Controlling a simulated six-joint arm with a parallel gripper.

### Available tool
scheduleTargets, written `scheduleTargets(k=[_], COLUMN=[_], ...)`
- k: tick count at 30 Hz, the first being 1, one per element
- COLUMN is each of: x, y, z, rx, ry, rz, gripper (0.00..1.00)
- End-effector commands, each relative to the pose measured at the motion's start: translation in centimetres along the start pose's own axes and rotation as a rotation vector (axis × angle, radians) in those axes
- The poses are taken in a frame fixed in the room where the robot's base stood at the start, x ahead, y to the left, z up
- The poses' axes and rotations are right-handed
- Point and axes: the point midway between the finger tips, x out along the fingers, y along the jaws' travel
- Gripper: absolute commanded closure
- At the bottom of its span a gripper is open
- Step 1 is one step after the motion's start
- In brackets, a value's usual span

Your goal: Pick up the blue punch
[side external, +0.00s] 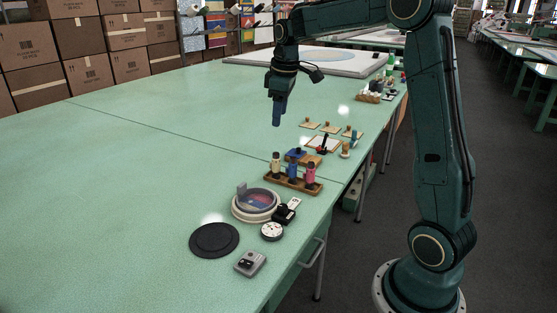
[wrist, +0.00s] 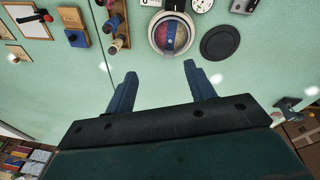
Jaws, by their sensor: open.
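The blue punch (side external: 293,169) stands upright in a wooden rack (side external: 313,187), between a cream punch (side external: 276,163) and a pink punch (side external: 310,173). In the wrist view, the blue punch (wrist: 111,24) is near the top edge, left of centre, and the rack is partly cut off. My gripper (side external: 278,119) hangs above the table, behind and higher than the rack, pointing down. In the wrist view, my gripper (wrist: 160,69) has its two fingers spread apart with nothing between them. The blue punch is outside the fingers, to their upper left.
A wooden block with a blue top (side external: 297,153) sits just behind the rack. A round cream dish (side external: 256,205), a black disc (side external: 214,239) and a grey box (side external: 250,263) lie in front. Small boards (side external: 330,128) lie farther back. The table's left side is clear.

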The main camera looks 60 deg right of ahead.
Motion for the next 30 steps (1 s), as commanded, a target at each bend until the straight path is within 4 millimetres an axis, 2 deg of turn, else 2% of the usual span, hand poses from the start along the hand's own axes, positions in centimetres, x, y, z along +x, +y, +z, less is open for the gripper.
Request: scheduleTargets(k=[1,8,18,24,30], x=[1.1,5.5,12.8,15.2,15.7], y=[1.3,6.7,13.4,15.3,15.7], z=[-0.1,-0.1,1.9,2.9,3.2], rx=[-0.006,-0.059,-0.133,-0.158,-0.165], ry=[-0.013,-0.058,-0.105,-0.117,-0.118], rz=[-0.008,-0.042,-0.101,-0.122,-0.126], gripper=[0.46,0.46,0.46,0.46,0.46])
